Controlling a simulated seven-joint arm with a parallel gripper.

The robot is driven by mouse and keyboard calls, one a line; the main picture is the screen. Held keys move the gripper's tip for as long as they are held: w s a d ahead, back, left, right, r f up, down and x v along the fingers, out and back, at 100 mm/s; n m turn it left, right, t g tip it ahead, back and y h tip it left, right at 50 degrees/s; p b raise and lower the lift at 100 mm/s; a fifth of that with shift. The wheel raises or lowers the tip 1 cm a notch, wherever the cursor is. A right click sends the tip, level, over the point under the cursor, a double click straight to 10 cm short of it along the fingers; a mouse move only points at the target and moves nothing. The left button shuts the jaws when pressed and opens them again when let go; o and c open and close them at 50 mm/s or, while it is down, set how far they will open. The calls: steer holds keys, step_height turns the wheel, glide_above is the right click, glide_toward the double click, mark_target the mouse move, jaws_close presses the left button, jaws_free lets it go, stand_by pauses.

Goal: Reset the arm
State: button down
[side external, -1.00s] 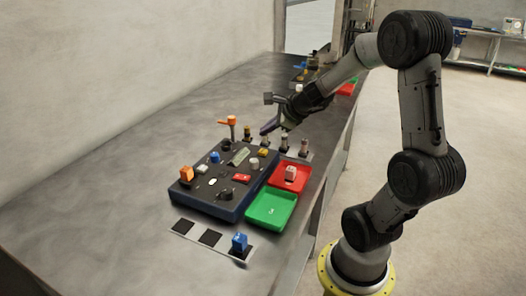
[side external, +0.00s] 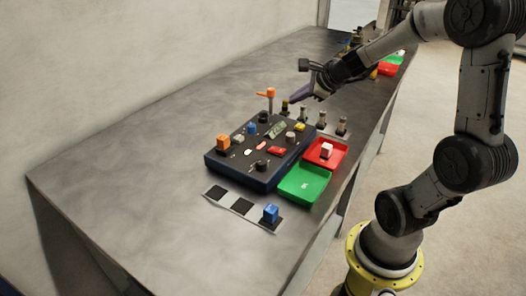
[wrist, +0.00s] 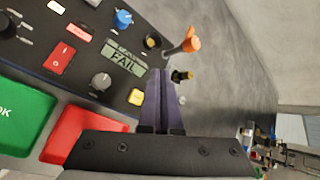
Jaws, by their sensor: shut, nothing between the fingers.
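My gripper (side external: 300,93) is shut and empty, held above the far side of the dark control panel (side external: 240,172). In the wrist view its purple fingers (wrist: 162,75) lie together, overlapping the edge of a display (wrist: 124,62) that reads FAIL. An orange-handled lever (side external: 267,92) stands beside the panel's far corner, near the fingertips; it also shows in the wrist view (wrist: 190,42). Whether the fingers touch anything below cannot be told.
A blue block (side external: 270,213) sits on a strip with dark squares. Small posts (side external: 321,119) stand behind. The table's left side is clear.

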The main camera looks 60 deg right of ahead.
steer(key=s+a+r+n+y, duration=0.2)
steer(key=a+r+n, duration=0.2)
steer(key=a+n, duration=0.45)
steer(key=s+a+r+n+y, duration=0.15)
steer(key=a+r+n, duration=0.3)
steer(key=a, duration=0.75)
steer(key=s+a+f+n+y, duration=0.2)
steer(key=s+a+n, duration=0.2)
steer(key=s+n, duration=0.35)
steer(key=s+d+f+n+g+h, duration=0.3)
steer(key=s+f+n, duration=0.1)
steer(key=s+n, duration=0.3)
steer(key=shift+d+n, duration=0.4)
steer(key=shift+n, duration=0.65)
steer(key=shift+r, duration=0.1)
